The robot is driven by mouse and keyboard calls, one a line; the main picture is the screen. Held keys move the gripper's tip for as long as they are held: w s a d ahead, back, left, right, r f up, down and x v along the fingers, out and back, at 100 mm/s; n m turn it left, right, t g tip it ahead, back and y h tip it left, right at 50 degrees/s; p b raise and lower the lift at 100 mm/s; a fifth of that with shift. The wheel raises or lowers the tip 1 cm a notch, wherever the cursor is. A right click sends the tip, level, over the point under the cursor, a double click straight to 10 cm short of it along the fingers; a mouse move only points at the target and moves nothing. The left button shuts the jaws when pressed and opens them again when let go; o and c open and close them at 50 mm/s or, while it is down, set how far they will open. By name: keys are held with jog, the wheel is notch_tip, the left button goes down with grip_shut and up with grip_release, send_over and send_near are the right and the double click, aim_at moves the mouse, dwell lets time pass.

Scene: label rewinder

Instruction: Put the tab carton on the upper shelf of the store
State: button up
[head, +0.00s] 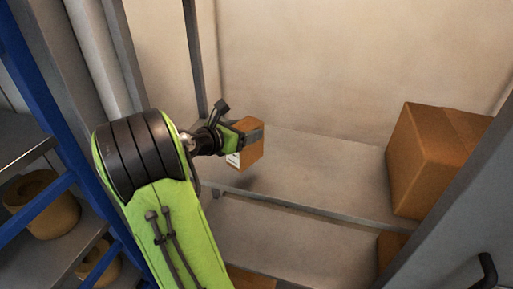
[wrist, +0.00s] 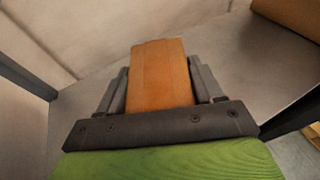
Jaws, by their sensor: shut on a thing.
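The tab carton (head: 249,153) is a small orange-brown box with a white label low on one face. My gripper (head: 244,137) is shut on it, and the carton is over the upper shelf (head: 325,165) of the store, inside the front rail. A dark shadow lies on the shelf below the carton, so it seems to be held a little above the surface. In the wrist view the carton (wrist: 158,76) sits between the two grey fingers of my gripper (wrist: 160,88). Its underside is hidden there.
A large brown box (head: 432,158) stands at the right of the upper shelf. A lower shelf (head: 270,240) holds partly hidden brown boxes. A grey upright (head: 196,60) stands left of the carton. The middle of the upper shelf is clear. A blue-framed rack (head: 40,120) with rolls is at left.

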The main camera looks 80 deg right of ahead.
aim_at(240, 161)
jog(key=f, duration=0.2)
jog(key=f+b, duration=0.1)
jog(key=f, duration=0.1)
jog(key=shift+s+d+f, duration=0.1)
jog(key=shift+s+d, duration=0.1)
jog(key=shift+w+a, duration=0.1)
jog(key=o, duration=1.2)
jog(key=shift+o, duration=0.2)
